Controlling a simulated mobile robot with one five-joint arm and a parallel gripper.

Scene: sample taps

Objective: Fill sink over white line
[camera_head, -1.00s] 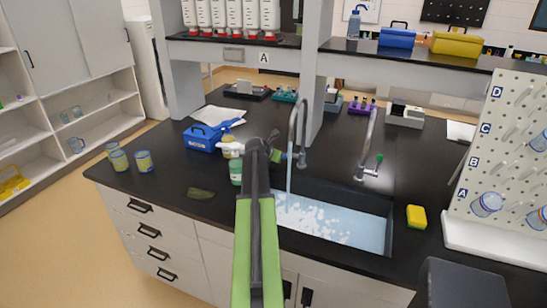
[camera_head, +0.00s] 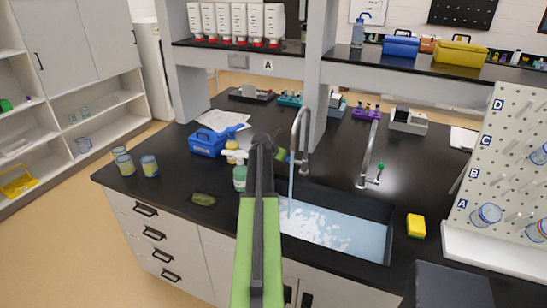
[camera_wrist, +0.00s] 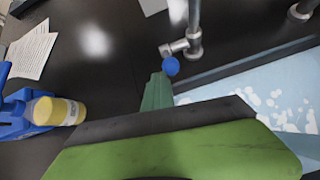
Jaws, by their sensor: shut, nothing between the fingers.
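The sink (camera_head: 372,238) is set in the black counter and holds light blue water with white foam patches; it also shows at the right of the wrist view (camera_wrist: 240,92). I cannot make out a white line. A thin water stream (camera_head: 291,185) runs from the left tap (camera_head: 307,125) into it. That tap's blue knob (camera_wrist: 171,66) sticks out from its metal base in the wrist view. My gripper (camera_wrist: 160,80) is shut and empty, its green tip just beside the knob; I cannot tell if they touch. In the head view my gripper (camera_head: 282,155) is mostly hidden behind my arm.
A second tap (camera_head: 372,160) with a green knob stands right of the first. A yellow sponge (camera_head: 416,226) lies right of the sink. A blue caddy (camera_head: 208,142) and bottles (camera_head: 240,178) stand left of my arm. A pegboard (camera_head: 505,160) stands at the right.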

